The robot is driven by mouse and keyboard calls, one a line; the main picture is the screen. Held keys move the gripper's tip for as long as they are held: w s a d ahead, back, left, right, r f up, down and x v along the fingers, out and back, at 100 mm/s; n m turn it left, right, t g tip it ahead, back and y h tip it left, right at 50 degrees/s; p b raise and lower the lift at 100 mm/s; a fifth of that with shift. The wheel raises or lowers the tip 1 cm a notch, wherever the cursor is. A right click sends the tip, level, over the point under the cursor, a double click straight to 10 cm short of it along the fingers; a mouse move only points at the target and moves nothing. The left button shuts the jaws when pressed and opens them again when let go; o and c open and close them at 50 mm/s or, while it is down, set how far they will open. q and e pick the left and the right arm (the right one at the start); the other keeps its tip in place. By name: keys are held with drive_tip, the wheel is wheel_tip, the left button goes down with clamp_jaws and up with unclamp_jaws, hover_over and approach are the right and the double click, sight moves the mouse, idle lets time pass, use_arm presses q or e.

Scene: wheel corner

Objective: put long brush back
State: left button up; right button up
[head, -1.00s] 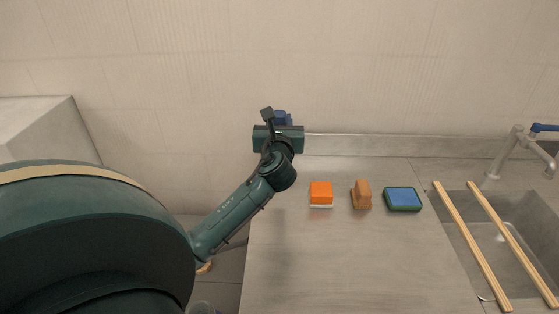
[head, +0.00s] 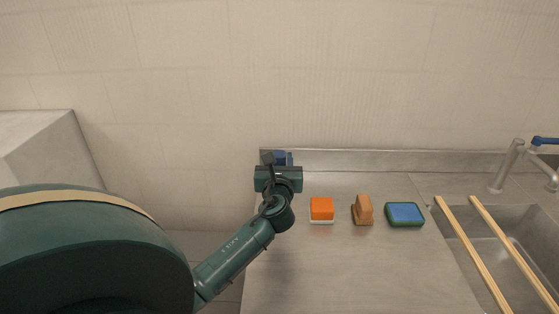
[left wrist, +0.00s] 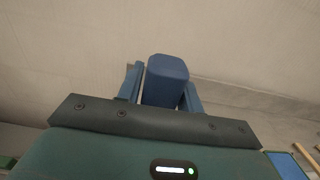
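My left gripper (head: 281,158) is above the back left corner of the counter, close to the wall. In the left wrist view, its two blue fingers stand on either side of a blue block-like piece (left wrist: 168,80), which appears clamped between them. This piece seems to be part of the long brush; the rest of it is hidden by the gripper. My right gripper is not in view.
On the grey counter (head: 340,275) stand an orange-topped brush (head: 321,209), a brown brush (head: 363,209) and a blue-green sponge (head: 404,213). A sink (head: 510,235) with two wooden slats (head: 473,252) and a tap (head: 507,165) are at right. The front counter is clear.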

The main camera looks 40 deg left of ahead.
use_arm(q)
drive_tip(key=o, duration=0.3)
drive_tip(key=shift+s+r, duration=0.1)
drive_tip(key=shift+r, duration=0.05)
drive_tip(key=v, duration=1.2)
drive_tip(key=shift+b, duration=0.4)
